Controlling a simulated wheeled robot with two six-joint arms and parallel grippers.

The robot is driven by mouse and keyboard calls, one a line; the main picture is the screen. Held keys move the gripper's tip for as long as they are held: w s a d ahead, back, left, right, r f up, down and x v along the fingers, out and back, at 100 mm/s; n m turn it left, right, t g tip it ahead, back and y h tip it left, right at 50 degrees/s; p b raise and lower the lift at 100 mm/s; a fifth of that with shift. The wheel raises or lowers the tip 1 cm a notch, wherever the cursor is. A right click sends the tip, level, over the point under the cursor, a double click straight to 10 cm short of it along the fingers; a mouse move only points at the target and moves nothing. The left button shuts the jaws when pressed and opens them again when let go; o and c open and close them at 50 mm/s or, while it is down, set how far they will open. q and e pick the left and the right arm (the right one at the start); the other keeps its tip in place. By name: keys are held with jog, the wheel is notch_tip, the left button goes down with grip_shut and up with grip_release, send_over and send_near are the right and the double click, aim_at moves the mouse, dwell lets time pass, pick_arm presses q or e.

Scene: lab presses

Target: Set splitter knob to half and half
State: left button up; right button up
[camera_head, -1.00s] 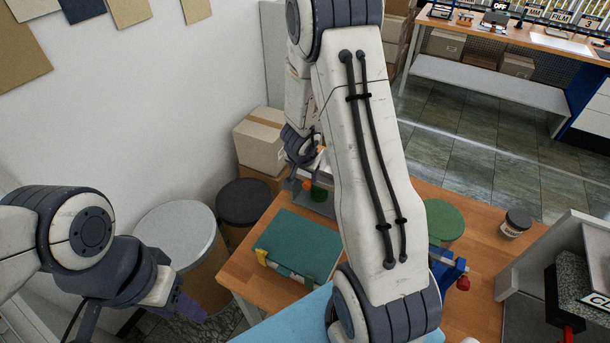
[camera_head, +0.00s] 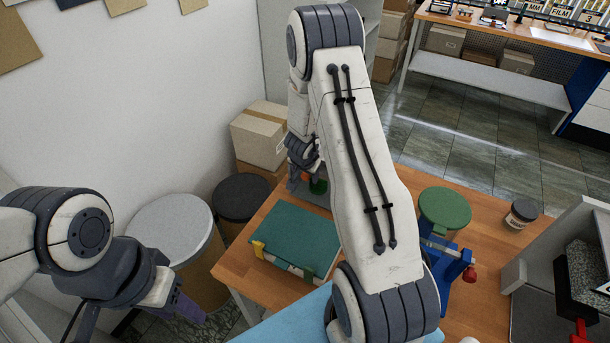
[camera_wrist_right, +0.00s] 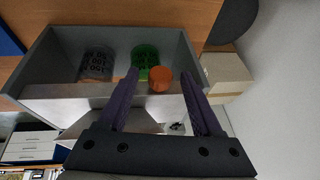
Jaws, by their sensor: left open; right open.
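An orange round knob (camera_wrist_right: 159,79) shows in the right wrist view at the front of a grey open box (camera_wrist_right: 58,70). I take it for the splitter knob, but its setting is not readable. A grey cup (camera_wrist_right: 97,65) and a green cup (camera_wrist_right: 145,58) with dark markings stand in the box. My right gripper (camera_wrist_right: 160,74) is open, its purple fingers on either side of the knob in the picture; contact cannot be told. In the head view my right arm hides most of this box. My left gripper (camera_head: 184,306) is open and empty at the lower left, away from the box.
A teal-topped case (camera_head: 300,237) lies on the wooden table (camera_head: 485,262). A green round-topped item (camera_head: 445,207), a blue device (camera_head: 451,272) and a jar (camera_head: 521,214) stand right of my right arm. Drums (camera_head: 170,226) and cartons (camera_head: 258,132) stand by the wall.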

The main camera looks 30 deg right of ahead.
grip_shut()
dwell(1.3)
